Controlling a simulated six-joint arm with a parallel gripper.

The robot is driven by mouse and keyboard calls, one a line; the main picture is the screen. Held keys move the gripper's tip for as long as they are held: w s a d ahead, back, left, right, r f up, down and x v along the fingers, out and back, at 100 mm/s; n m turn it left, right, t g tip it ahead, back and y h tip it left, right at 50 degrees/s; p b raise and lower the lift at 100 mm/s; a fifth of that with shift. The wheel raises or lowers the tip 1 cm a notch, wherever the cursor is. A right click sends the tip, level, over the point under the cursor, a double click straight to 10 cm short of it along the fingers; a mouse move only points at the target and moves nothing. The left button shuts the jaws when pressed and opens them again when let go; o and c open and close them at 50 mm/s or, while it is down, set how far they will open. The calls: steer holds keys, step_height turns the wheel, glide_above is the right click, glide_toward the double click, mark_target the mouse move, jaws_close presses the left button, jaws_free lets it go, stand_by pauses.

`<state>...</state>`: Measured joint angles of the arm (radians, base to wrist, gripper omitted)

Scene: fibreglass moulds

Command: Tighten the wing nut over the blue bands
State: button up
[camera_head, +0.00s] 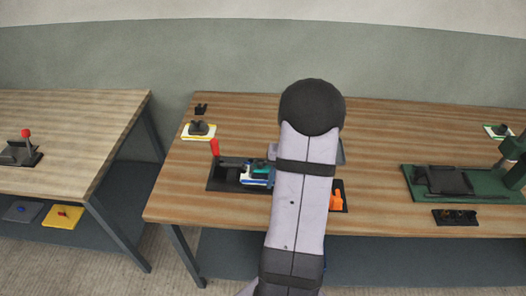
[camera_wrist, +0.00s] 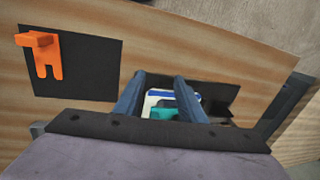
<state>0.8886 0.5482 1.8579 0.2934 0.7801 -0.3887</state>
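A white block with blue bands (camera_head: 256,176) sits in a black fixture (camera_head: 224,176) on the middle table. A teal part (camera_head: 262,168) lies by the bands; it also shows in the wrist view (camera_wrist: 163,114), near the white and blue block (camera_wrist: 158,98). I cannot make out clearly which part is the wing nut. My gripper (camera_wrist: 160,77) has its two dark blue fingers apart, with a gap in which the block and teal part show beyond. I cannot tell how far away they are.
An orange part (camera_head: 337,199) lies on a black mat right of my arm. Small dark parts (camera_head: 199,127) sit at the table's back left. A green machine (camera_head: 430,185) stands at right.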

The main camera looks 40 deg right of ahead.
mark_target(260, 163)
steer(key=w+d+r+n+t, duration=0.2)
steer(key=w+r+n, duration=0.4)
steer(key=n, duration=0.6)
steer(key=shift+w+d+t, duration=0.4)
steer(key=shift+w+d, duration=0.2)
steer(key=shift+w, duration=0.5)
steer(key=shift+p+x, duration=1.4)
steer(key=shift+x, duration=2.2)
